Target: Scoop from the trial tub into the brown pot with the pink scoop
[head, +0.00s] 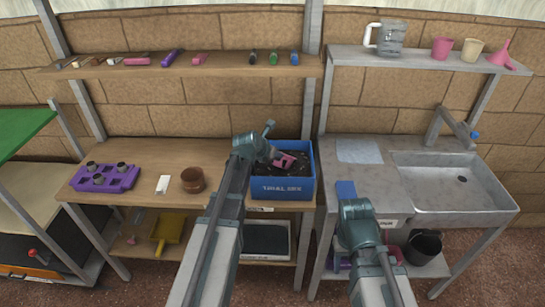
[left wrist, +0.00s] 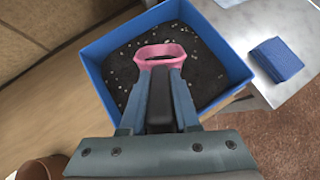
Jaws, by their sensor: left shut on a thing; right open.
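The trial tub (head: 283,188) is a blue box of dark, speckled mix on the wooden bench; its rim also shows in the left wrist view (left wrist: 98,78). My left gripper (head: 272,152) is over the tub, shut on the pink scoop (head: 286,162). In the left wrist view the scoop (left wrist: 161,49) is at the fingertips, over or in the mix; I cannot tell if it touches. The brown pot (head: 193,181) stands upright on the bench, left of the tub. My right gripper (head: 354,207) is open near the metal bench's front edge, its fingertips hard to make out.
A blue block (head: 346,189) is on the metal bench, beside a sink (head: 460,185). Shelves above hold tools, a jug and cups.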

